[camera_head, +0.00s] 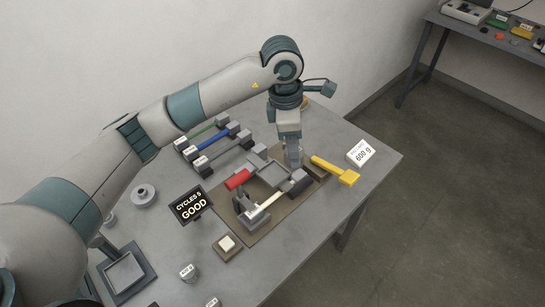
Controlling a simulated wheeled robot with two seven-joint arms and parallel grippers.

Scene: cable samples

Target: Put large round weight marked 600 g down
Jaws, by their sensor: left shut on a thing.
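My left gripper (293,163) points down over the brown board and is shut at the grey top of a dark round piece (302,187). No mark can be read on that piece, so I cannot tell if it is the 600 g weight. It sits at the end of a white bar (266,206) in the fixture; whether it touches the board is unclear. A white card marked 600 g (361,153) lies at the table's right. A large round grey weight with a knob (145,195) stands at the left, its mark unreadable. My right gripper is not in view.
Several cable samples (212,140) lie behind, and small weights (188,272) in front.

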